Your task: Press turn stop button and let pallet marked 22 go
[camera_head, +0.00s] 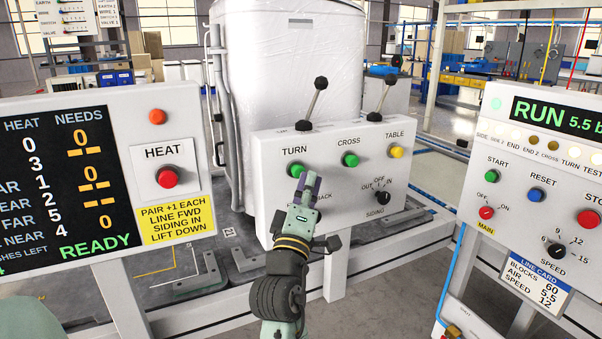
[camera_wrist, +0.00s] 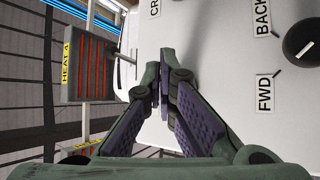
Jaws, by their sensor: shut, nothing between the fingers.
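The white control box (camera_head: 350,190) in the middle of the head view has a green button (camera_head: 296,169) under the word TURN. My gripper (camera_head: 308,180) is in front of the box, its shut fingertips just below and right of this button; I cannot tell whether they touch the box. In the wrist view my gripper (camera_wrist: 160,85) shows its fingers together with nothing between them, against a white face with FWD and BACK labels. A tall white wrapped load (camera_head: 293,80) stands behind the box. I can read no mark 22 on anything.
The box also has a green CROSS button (camera_head: 350,159), a yellow TABLE button (camera_head: 396,151), a SIDING knob (camera_head: 382,198) and two levers on top. A HEAT panel (camera_head: 170,180) stands left, a RUN panel (camera_head: 520,190) right. A HEAT 4 unit (camera_wrist: 90,68) shows in the wrist view.

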